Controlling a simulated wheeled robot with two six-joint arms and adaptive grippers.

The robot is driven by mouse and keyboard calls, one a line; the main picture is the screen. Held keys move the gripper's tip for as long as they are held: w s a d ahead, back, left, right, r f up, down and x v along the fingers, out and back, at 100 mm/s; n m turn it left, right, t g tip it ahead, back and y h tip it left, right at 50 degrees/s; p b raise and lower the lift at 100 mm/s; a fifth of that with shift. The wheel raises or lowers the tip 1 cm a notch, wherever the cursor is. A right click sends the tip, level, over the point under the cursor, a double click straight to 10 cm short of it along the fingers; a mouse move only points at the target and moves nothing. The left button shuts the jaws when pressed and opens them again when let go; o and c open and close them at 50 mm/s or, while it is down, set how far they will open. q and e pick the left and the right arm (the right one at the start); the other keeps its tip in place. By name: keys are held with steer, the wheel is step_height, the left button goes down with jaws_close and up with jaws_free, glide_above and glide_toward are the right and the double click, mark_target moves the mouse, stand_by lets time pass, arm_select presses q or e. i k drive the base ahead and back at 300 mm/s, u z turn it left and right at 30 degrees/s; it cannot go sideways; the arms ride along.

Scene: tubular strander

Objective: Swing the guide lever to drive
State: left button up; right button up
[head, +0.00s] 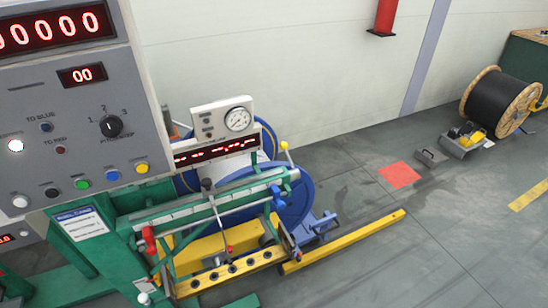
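The green strander frame (130,203) stands at the lower left, with a scaled rail (215,203) along its top. A lever with a black knob (207,184) rises at the rail; its thin rod slants down toward the yellow trough. A second, short lever with a yellow knob (284,145) stands at the rail's right end. I cannot tell which one is the guide lever, and no drive marking is readable. Neither of my grippers is in view.
A grey control panel (75,105) with buttons and a rotary knob (111,126) fills the upper left. A gauge box (222,118) and blue reel (300,205) stand behind the rail. A yellow floor beam (345,240) lies right; open floor surrounds it. A cable drum (490,100) stands far right.

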mark_target(296, 173)
steer(key=z, duration=0.6)
steer(key=k, duration=0.7)
steer(key=z, duration=1)
steer(key=i, duration=1.9)
steer(key=u, duration=1.05)
steer(key=i, duration=0.85)
steer(key=u, duration=0.9)
